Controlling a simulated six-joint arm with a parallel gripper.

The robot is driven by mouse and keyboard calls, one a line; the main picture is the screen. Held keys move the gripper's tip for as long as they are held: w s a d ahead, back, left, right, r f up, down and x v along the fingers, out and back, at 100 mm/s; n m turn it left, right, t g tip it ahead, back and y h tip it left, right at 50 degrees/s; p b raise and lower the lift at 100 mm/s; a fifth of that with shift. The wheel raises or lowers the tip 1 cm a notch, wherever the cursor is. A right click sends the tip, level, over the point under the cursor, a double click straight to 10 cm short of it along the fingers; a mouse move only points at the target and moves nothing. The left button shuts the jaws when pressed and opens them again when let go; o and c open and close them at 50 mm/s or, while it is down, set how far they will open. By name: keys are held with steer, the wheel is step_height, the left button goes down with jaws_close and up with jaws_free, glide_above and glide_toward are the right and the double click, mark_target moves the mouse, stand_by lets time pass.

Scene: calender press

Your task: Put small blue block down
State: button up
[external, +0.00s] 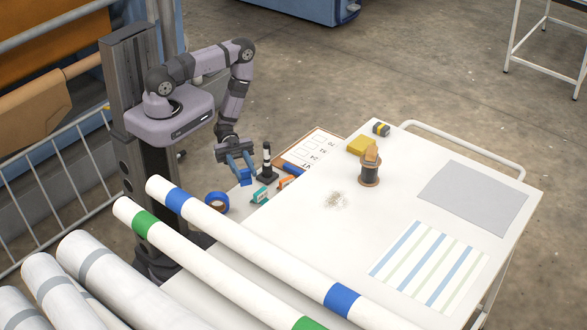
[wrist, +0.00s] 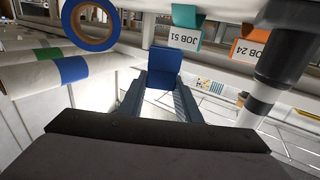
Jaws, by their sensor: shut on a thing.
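The small blue block (external: 246,177) is between the fingers of my gripper (external: 241,164) in the external view, near the table's far-left edge. My gripper is shut on it. In the wrist view the blue block (wrist: 164,66) sticks out past the tips of my gripper (wrist: 160,88), its face plainly visible. It is left of the black-and-white post (external: 266,162) and above the blue tape roll (external: 217,201) in the external picture. I cannot tell whether its underside touches anything.
A teal tag (external: 260,195) and an orange tag (external: 286,182) stand close by. Long white rolls (external: 230,260) lie along the table's near-left side. A clipboard (external: 314,149), yellow block (external: 361,145) and spool (external: 369,174) are farther right. The white tabletop (external: 340,235) has bare room mid-table.

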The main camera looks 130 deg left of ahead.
steer(key=shift+a+n+t+y, duration=0.5)
steer(key=shift+a+n+y, duration=0.3)
steer(key=shift+a+y, duration=0.25)
steer(key=b, duration=0.5)
glide_above(251, 191)
steer(key=shift+s+d+f, duration=0.1)
steer(key=shift+f, duration=2.5)
steer(key=shift+f, duration=0.15)
steer(key=o, duration=1.1)
steer(key=shift+r, duration=0.25)
steer(key=v, duration=1.1)
steer(key=shift+b, duration=0.45)
steer(key=shift+o, duration=0.5)
steer(key=shift+s, duration=0.45)
